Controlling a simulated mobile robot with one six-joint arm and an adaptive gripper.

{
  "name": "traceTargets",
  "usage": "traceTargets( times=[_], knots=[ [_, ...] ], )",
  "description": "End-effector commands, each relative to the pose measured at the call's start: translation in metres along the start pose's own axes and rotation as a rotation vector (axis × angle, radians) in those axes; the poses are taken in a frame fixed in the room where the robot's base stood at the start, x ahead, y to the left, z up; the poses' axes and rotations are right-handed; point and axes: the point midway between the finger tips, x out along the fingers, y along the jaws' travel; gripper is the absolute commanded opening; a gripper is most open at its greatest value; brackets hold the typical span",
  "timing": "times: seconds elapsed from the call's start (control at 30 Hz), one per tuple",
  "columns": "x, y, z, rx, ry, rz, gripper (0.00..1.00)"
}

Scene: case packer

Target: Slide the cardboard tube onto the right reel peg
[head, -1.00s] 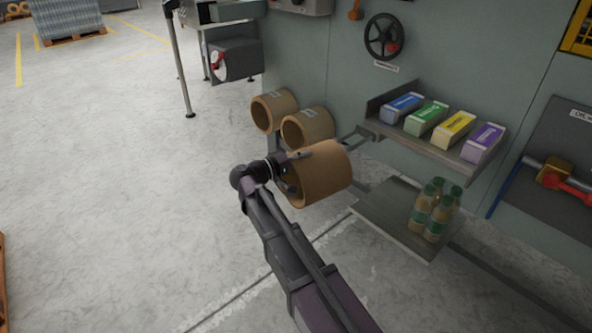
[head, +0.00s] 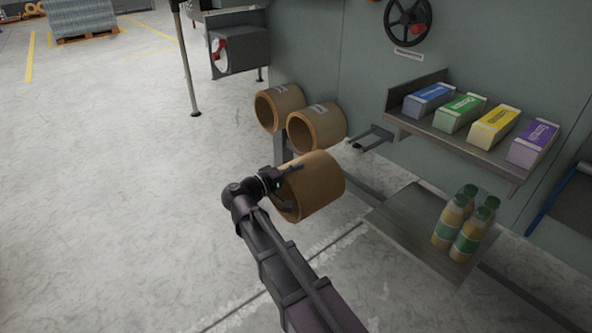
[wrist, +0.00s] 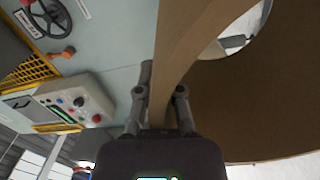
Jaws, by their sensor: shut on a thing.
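The brown cardboard tube (head: 318,183) is in my gripper (head: 288,188), held by its near end in the air. In the wrist view my gripper (wrist: 163,92) has one finger on each side of the wall of the tube (wrist: 185,45). A bare grey metal peg (head: 368,138), rightmost on the machine front, sticks out behind and to the right of the held tube, apart from it in the head view. Through the tube's bore in the wrist view a small grey part shows; I cannot tell if it is the peg.
Two more cardboard tubes (head: 278,106) (head: 318,127) sit left of the bare peg. A shelf (head: 465,150) with several coloured cartons is to the right. Below it a low platform (head: 408,228) carries several bottles. Open floor lies to the left.

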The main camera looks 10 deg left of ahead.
Motion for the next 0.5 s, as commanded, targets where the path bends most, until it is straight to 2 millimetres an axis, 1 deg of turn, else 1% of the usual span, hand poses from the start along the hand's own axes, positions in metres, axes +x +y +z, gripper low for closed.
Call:
traceTargets(
  times=[0.27, 0.5],
  knots=[
    [0.0008, 0.0003, -0.0003, 0.0, 0.0, 0.001, 0.0],
    [0.0064, 0.0002, -0.0006, 0.0, 0.0, 0.001, 0.0]
  ],
)
